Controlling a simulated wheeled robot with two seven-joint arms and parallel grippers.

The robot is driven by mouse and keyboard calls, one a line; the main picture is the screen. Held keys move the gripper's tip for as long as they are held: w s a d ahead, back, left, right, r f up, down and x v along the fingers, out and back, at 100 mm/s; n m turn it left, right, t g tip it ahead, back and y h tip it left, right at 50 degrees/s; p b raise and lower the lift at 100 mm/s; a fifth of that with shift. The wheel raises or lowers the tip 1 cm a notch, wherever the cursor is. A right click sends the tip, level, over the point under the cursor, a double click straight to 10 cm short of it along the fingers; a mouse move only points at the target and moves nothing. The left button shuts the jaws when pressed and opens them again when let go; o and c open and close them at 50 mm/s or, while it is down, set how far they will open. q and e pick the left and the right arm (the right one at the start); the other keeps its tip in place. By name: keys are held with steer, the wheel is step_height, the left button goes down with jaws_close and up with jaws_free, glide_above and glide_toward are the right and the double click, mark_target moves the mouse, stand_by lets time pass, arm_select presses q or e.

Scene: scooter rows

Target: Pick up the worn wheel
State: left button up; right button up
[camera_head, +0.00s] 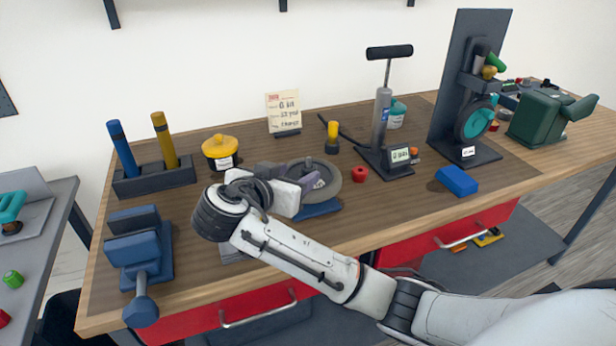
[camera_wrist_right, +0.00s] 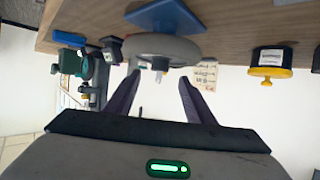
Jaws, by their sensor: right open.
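A grey wheel (camera_head: 331,188), which looks like the worn wheel, rests on a blue stand (camera_head: 318,209) near the front middle of the bench. My right gripper (camera_head: 290,176) is just left of the wheel and partly covers it in the head view. In the right wrist view, which is upside down, the same wheel (camera_wrist_right: 150,46) and blue stand (camera_wrist_right: 166,14) lie ahead of the fingers. There my right gripper (camera_wrist_right: 160,83) is open, with nothing between its fingers. It cannot be told whether a fingertip touches the wheel. My left gripper is not in view.
A yellow-lidded pot (camera_head: 222,152) and a holder (camera_head: 155,180) with blue and yellow grips stand left. A blue vise (camera_head: 139,250) is at the front left. A pump (camera_head: 382,115), red knob (camera_head: 360,174), blue block (camera_head: 457,181) and upright wheel stand (camera_head: 456,100) are right.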

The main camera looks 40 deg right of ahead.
mark_target(308, 168)
steer(key=p+x, duration=0.1)
steer(key=x, duration=0.3)
steer(key=shift+d, duration=0.35)
steer(key=shift+w+d+f, duration=0.1)
steer(key=shift+w+f, duration=0.05)
steer(key=shift+w, duration=0.05)
jaws_close()
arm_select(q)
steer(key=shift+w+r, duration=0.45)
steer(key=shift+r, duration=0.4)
